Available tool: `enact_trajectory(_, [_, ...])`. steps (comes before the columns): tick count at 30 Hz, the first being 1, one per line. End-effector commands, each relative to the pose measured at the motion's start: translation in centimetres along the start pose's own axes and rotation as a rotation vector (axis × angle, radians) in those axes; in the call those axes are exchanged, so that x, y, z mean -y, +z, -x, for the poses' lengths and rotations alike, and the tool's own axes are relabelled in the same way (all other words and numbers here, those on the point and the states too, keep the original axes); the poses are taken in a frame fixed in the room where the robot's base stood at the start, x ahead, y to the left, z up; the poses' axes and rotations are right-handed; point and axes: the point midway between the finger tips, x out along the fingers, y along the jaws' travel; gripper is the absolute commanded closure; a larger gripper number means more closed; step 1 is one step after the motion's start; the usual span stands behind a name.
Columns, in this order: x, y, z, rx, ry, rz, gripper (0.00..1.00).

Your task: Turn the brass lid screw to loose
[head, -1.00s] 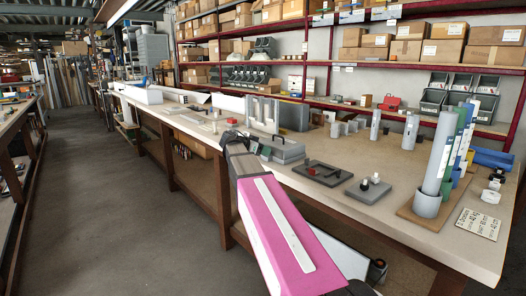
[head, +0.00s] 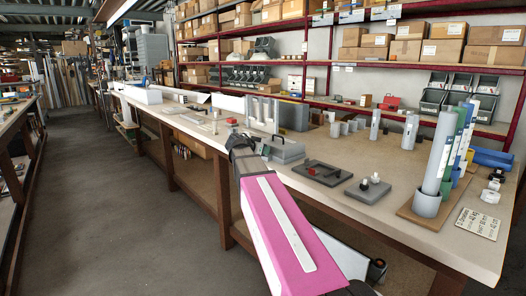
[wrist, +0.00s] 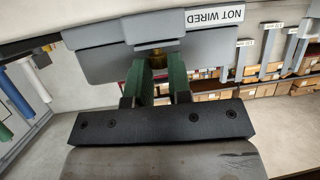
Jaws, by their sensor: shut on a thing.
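The brass lid screw (wrist: 155,50) shows in the wrist view as a small brass piece at the edge of a grey box. My gripper (wrist: 159,63) has its two green fingers closed on the screw, one on each side; the fingers hide part of it. The grey box (wrist: 100,62) carries a "NOT WIRED" label (wrist: 214,16), upside down in this view. In the head view, my gripper (head: 243,146) is at the near-left side of the grey box (head: 286,152) on the bench. The screw is hidden there.
A dark tray (head: 320,174) and a grey plate (head: 366,192) with black and white knobs lie right of the box. Tall tubes (head: 438,155) stand at the bench's right. The bench edge runs below my arm.

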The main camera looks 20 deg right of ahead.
Motion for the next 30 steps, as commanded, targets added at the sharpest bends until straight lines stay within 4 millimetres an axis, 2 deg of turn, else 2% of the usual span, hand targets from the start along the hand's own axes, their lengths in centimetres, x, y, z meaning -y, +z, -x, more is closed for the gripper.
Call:
enact_trajectory(1, [-0.47,0.11,0.11,-0.001,-0.028,0.013,1.0])
enact_trajectory(12, [-0.64,0.07,0.0,-0.007,-0.209,0.089,1.0])
enact_trajectory(30, [-0.57,0.05,-0.05,-0.007,-0.253,0.107,1.0])
